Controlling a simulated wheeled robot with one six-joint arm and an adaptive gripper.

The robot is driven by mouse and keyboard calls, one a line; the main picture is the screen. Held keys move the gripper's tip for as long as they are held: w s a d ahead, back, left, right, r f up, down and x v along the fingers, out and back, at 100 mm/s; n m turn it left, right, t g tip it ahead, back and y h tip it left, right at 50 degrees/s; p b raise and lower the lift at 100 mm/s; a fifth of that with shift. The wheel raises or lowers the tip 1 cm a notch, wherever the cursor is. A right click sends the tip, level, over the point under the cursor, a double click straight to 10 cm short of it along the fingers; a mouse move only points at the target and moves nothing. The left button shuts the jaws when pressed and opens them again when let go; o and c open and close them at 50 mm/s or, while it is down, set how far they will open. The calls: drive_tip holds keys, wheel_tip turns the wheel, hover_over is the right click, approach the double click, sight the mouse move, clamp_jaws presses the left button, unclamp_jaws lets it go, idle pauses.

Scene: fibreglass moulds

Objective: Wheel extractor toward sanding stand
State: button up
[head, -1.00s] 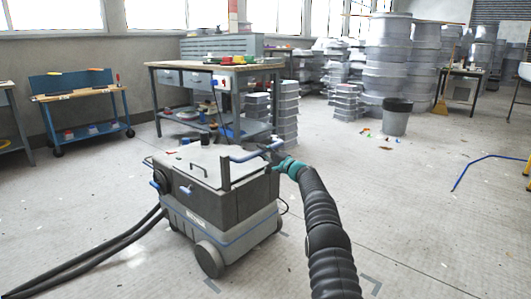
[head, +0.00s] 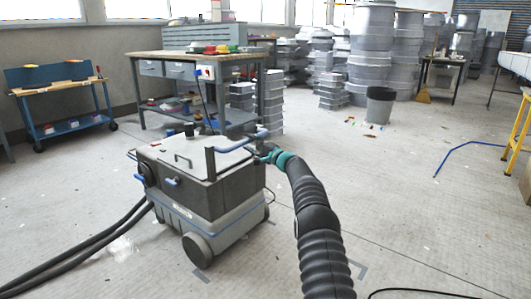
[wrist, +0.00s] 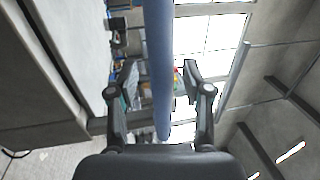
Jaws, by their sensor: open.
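The extractor (head: 205,200) is a grey, boxy wheeled machine with a pale lid. It stands upright on the floor left of centre in the head view. Its blue push handle (head: 238,141) is at its upper right side. My gripper (head: 262,153) is at the right end of this handle, small and partly hidden. In the wrist view, my gripper (wrist: 159,92) is open, with one finger on each side of the blue bar (wrist: 158,60); I cannot tell whether they touch it. A stand with yellow legs (head: 516,135) is at the right edge, cut off; I cannot tell whether it is the sanding stand.
Dark hoses (head: 85,250) trail from the extractor to the lower left. A workbench (head: 160,61) stands close behind it. A bin (head: 380,105) and stacks of moulds are farther back. A blue bent bar (head: 470,145) and a black cable (head: 415,291) lie on the right floor, which is otherwise largely clear.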

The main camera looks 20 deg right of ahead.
drive_tip(key=v, duration=1)
drive_tip(key=shift+s+d, duration=0.2)
drive_tip(key=shift+s, duration=0.05)
